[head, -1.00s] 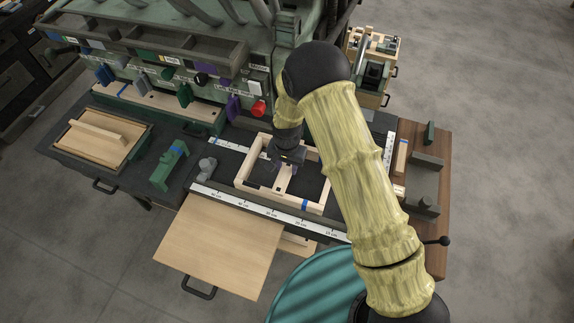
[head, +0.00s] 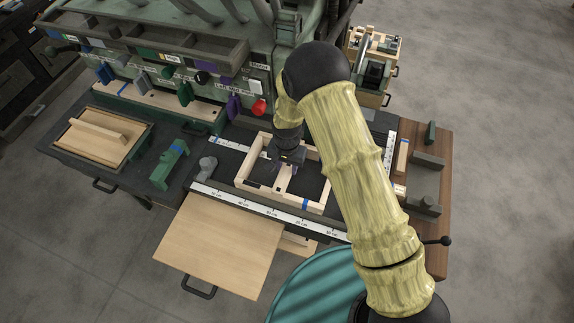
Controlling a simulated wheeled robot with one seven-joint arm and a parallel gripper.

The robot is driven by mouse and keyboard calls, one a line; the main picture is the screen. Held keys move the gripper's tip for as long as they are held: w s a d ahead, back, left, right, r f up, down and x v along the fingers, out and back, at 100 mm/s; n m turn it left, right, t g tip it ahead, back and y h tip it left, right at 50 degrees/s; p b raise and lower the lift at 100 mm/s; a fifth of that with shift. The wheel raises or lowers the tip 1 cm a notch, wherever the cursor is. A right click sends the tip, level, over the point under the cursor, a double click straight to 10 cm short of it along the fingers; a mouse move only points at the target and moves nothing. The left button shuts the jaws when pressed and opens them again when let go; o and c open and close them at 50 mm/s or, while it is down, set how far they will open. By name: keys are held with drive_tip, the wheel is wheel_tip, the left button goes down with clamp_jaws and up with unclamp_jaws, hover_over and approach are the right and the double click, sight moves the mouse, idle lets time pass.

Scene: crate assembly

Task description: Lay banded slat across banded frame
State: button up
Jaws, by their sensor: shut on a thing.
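The light wood frame (head: 248,160) lies on the dark bench top, with a blue band (head: 305,203) on its front rail. My gripper (head: 285,166) points down inside the frame's outline, near its middle. It is shut on a pale slat (head: 284,184) that runs from back to front across the frame's middle. The gripper hides the slat's far part, and I see no band on the part that shows. I cannot tell whether the slat touches the rails. Another pale slat (head: 402,158) with a blue mark lies at the right of the bench.
A white ruler (head: 265,214) runs along the front of the frame. A green clamp-like piece (head: 169,165) and a grey knob-like part (head: 207,168) stand to the left. A tray (head: 76,151) with a wooden panel is farther left. A pale pull-out board (head: 215,245) juts out in front.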

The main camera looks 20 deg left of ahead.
sight(287, 169)
drive_tip(key=o, duration=1.1)
drive_tip(key=shift+c, duration=0.2)
drive_tip(key=shift+r+p, duration=2.6)
drive_tip(key=shift+r, duration=1.4)
